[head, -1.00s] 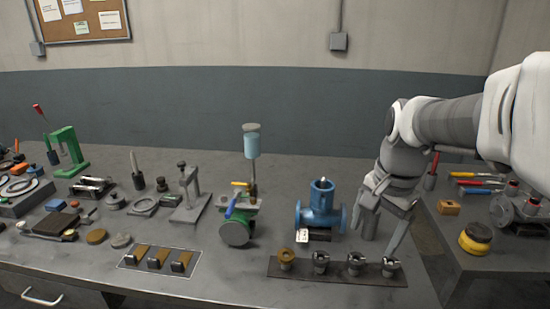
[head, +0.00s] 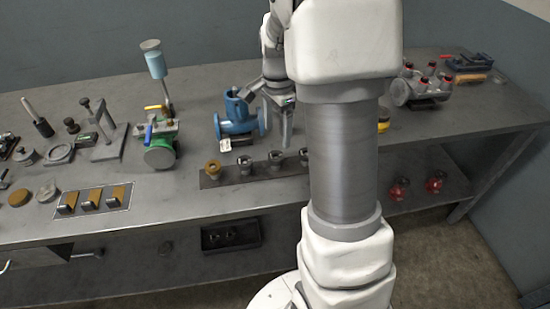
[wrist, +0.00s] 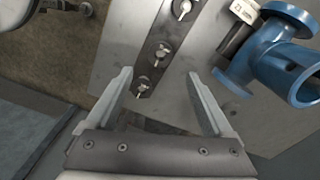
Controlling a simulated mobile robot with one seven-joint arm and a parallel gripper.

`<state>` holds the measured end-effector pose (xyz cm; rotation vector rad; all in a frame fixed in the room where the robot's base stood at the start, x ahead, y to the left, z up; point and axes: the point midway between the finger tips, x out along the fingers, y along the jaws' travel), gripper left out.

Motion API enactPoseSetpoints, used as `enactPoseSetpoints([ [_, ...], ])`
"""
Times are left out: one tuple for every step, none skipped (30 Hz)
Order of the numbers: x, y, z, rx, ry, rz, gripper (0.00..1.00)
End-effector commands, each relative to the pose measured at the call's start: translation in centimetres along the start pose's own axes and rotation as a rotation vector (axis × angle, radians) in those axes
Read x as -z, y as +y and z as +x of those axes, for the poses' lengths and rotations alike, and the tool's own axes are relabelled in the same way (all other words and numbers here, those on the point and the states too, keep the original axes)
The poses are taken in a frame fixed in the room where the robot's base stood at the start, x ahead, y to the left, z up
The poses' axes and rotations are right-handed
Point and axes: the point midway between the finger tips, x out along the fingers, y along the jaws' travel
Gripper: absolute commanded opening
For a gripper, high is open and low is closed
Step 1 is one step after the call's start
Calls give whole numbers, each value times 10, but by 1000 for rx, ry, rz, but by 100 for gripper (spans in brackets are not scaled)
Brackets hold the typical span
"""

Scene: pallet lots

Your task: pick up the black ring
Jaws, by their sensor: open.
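I cannot make out a clearly black ring in the current views.
The blue valve (wrist: 275,55) stands close to the right of the fingers. A green-based valve (head: 160,153), a small press (head: 103,140) and a plate with brown blocks (head: 92,200) stand to the left. A black tray (head: 231,236) sits on the shelf below.

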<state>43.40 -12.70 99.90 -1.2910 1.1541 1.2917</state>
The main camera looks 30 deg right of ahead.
Motion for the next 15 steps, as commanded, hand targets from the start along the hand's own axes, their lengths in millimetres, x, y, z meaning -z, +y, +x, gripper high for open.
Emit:
enactPoseSetpoints([
  [0, 1, 10, -4, -1, 0, 86],
  [0, 1, 15, -3, -1, 0, 86],
  [0, 1, 19, -3, -1, 0, 86],
  [0, 1, 22, -2, -1, 0, 86],
  [0, 0, 24, -1, 0, 0, 86],
  [0, 0, 26, 0, 0, 0, 86],
  [0, 0, 27, 0, 0, 0, 86],
  [0, 0, 28, 0, 0, 0, 86],
  [0, 0, 31, -1, 0, 0, 86],
  [-1, 0, 34, -2, -1, 0, 86],
  [-1, 0, 38, -2, -1, 0, 86],
  [-2, 1, 44, -3, -1, 0, 86],
  [-3, 1, 49, -4, -2, 0, 86],
  [-3, 1, 54, -3, -1, 0, 86],
  [-4, 1, 61, -4, -1, 0, 86],
])
